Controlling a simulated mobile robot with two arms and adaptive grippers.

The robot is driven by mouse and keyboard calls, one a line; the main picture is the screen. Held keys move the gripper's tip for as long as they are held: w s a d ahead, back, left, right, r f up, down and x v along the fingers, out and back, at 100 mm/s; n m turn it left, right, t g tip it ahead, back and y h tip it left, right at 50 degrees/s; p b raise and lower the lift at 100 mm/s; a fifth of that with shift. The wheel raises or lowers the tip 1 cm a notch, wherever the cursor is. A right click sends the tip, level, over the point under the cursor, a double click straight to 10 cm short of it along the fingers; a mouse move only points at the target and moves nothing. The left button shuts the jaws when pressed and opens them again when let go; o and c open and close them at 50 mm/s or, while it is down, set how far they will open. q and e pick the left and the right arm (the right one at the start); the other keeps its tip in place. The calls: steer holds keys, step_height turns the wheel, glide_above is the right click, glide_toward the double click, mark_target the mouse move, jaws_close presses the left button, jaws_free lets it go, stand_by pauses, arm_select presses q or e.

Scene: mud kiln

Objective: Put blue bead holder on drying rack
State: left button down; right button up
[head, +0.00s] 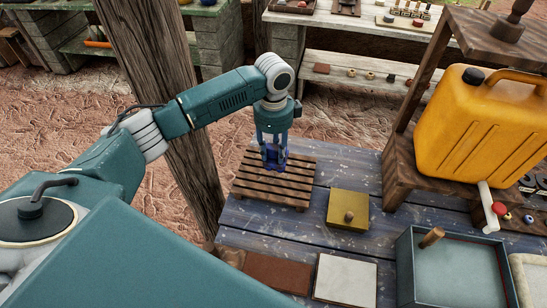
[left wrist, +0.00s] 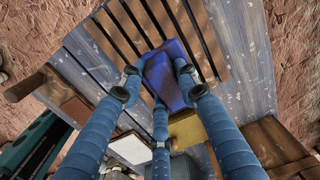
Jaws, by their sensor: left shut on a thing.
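My left gripper (head: 273,164) is shut on the blue bead holder (left wrist: 168,73), a small dark blue block between the fingers in the left wrist view. In the head view the holder (head: 274,153) is mostly hidden by the fingers. The drying rack (head: 293,192) is a low brown slatted wooden rack on the blue table; its slats also show in the left wrist view (left wrist: 211,40). I cannot tell whether the holder touches the slats. My right gripper is not in view.
A yellow square block with a knob (head: 347,211) stands right of the rack. A reddish tile (head: 277,272) and a white tile (head: 345,280) lie in front. A grey-blue tray (head: 455,268) and an orange jerrycan (head: 480,125) are at right. A wooden post (head: 165,90) stands at left.

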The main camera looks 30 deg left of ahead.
mark_target(274, 157)
arm_select(q)
step_height(274, 157, down, 4)
steer(key=shift+r+p, duration=0.2)
steer(key=shift+p, duration=0.2)
steer(key=shift+f, duration=0.35)
steer(key=c, duration=1.3)
jaws_free()
steer(key=shift+f, duration=0.15)
steer(key=shift+o, duration=0.2)
steer(key=shift+r, duration=0.55)
step_height(274, 157, up, 11)
steer(key=b, duration=0.3)
steer(key=shift+r, duration=0.15)
